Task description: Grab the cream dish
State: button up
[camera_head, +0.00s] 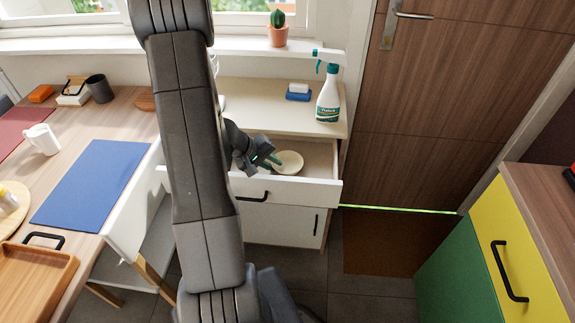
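The cream dish (291,161) is a small, round, shallow dish inside the open drawer (295,191) of the white cabinet. My gripper (272,160) reaches down into the drawer at the dish's left side, with its greenish fingertips by the dish's left rim. I cannot tell whether the fingers touch the rim or are closed on it. My arm hides the left part of the drawer.
A spray bottle (328,92) and a blue-and-white sponge stack (298,92) stand on the cabinet top (255,95) above the drawer. A wooden table (105,120) with a blue mat is at left. A yellow-and-green cabinet (505,235) is at right.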

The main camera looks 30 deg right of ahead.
grip_shut()
jog(key=shift+r, duration=0.2)
